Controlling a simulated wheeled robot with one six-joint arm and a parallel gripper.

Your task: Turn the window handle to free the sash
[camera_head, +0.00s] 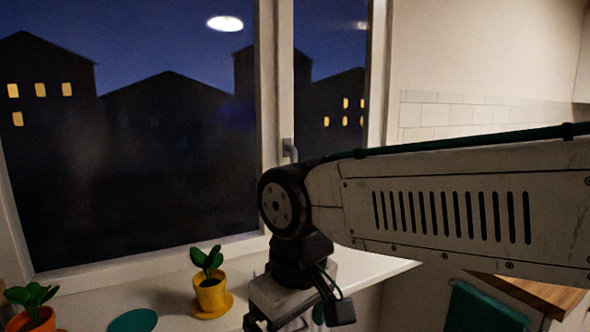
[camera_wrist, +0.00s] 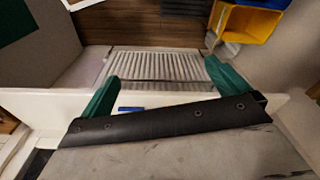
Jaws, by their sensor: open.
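The window handle (camera_head: 289,150) is a small grey lever on the white upright of the window frame, in the head view. My arm passes in front just below it, so its lower part may be hidden. The sash (camera_head: 265,90) looks flush with the frame, with dark glass to its left. My gripper (camera_wrist: 161,72) shows two green fingers spread apart with nothing held between them in the wrist view. In the head view, the gripper's end is low at the bottom edge, below the handle and apart from it. The handle does not show in the wrist view.
A yellow pot with a plant (camera_head: 210,290) stands on the white sill (camera_head: 385,268), left of my wrist. An orange pot (camera_head: 35,320) and a green disc (camera_head: 133,320) are farther left. The wrist view shows a pale slatted panel (camera_wrist: 155,65) and a yellow bin (camera_wrist: 245,22).

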